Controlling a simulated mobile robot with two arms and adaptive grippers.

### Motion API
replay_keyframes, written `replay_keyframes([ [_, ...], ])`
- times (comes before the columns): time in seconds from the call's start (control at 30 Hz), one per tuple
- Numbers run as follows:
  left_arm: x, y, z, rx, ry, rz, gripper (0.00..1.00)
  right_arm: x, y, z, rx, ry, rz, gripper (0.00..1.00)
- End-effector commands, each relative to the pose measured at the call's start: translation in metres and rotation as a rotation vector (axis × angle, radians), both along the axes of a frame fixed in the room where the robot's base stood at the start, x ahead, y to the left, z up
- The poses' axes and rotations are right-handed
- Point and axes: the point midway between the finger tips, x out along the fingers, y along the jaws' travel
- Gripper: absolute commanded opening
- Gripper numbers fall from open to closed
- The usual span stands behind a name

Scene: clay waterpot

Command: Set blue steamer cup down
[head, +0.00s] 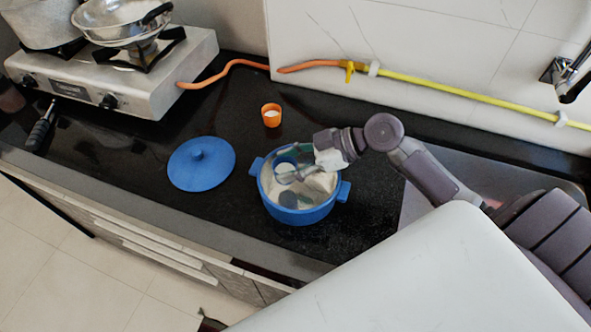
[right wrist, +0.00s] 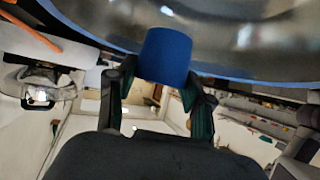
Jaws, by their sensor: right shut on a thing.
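The blue steamer cup (right wrist: 165,55) is between the fingertips of my right gripper (right wrist: 160,85), which is shut on it. In the head view my right gripper (head: 300,172) reaches from the right into or just over the open blue pot (head: 303,216). The cup is small and partly hidden by the fingers there, so I cannot tell whether it touches the pot's floor. A dark blue round patch shows inside the pot near its front wall; I cannot tell what it is. My left gripper is not in view.
A blue lid (head: 201,165) lies left of the pot. An orange cup (head: 271,116) stands behind it. A stove (head: 110,80) with metal pans is at the back left. An orange-yellow hose (head: 430,83) runs along the wall. Dark counter between lid and stove is clear.

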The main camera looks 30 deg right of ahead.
Motion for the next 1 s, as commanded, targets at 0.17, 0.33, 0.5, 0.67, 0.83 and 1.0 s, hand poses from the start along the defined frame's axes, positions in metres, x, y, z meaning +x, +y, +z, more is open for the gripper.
replay_keyframes([
  [0.17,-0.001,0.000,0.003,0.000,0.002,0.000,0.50,0.003,0.000,-0.017,0.003,0.005,-0.001,0.28],
  [0.33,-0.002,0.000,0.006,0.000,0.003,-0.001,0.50,0.003,0.000,-0.039,0.003,0.005,-0.001,0.28],
  [0.5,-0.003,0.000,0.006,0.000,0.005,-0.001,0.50,0.003,0.000,-0.042,0.000,0.000,0.001,0.28],
  [0.67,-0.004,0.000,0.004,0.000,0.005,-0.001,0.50,0.003,-0.001,-0.044,-0.001,0.001,0.001,0.28],
  [0.83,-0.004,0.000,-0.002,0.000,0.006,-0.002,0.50,0.003,0.000,-0.050,0.000,0.002,0.000,0.28],
  [1.0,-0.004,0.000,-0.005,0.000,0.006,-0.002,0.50,0.002,-0.001,-0.053,-0.001,0.006,0.000,0.56],
])
